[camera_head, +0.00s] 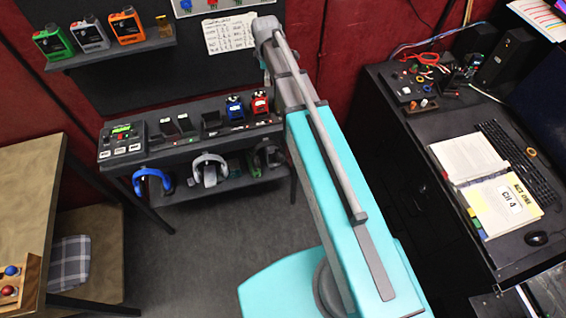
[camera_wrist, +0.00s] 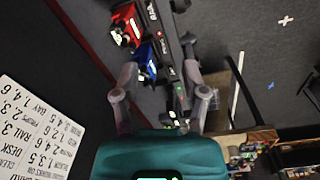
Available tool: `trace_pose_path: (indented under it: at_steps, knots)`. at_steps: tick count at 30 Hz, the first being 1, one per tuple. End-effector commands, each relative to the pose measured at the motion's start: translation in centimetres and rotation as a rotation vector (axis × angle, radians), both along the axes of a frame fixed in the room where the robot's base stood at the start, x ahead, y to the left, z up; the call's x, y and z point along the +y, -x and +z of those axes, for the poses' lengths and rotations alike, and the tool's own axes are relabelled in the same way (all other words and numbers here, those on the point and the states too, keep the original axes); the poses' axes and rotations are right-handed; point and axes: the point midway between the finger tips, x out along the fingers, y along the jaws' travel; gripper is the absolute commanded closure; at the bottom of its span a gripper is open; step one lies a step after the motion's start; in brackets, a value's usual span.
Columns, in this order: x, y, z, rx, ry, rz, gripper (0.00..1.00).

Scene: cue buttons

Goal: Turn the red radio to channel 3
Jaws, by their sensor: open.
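The red radio (camera_head: 260,103) stands at the right end of the dark shelf in the head view, beside my arm. In the wrist view the red radio (camera_wrist: 126,22) shows at the upper left. Its channel setting is too small to read. My gripper (camera_wrist: 160,70) is open, with its fingers spread and nothing held. In the wrist view the blue radio (camera_wrist: 146,58) appears between the fingers, with the red radio beyond their tips. My arm hides most of the gripper in the head view.
The blue radio (camera_head: 235,107) stands left of the red one, then empty-looking dark holders (camera_head: 186,124) and a control box (camera_head: 122,141). Headsets (camera_head: 208,168) hang below. A written sheet (camera_head: 230,33) is on the wall above. A desk with an open binder (camera_head: 500,200) is at right.

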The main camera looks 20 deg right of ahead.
Motion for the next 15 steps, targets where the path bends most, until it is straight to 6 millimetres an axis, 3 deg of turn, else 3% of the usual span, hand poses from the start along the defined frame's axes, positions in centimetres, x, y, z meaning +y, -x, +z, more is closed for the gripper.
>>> trace_pose_path:
  at_steps: [15]
  knots:
    - [0.0,5.2,0.0,-0.008,-0.012,-0.344,0.43]
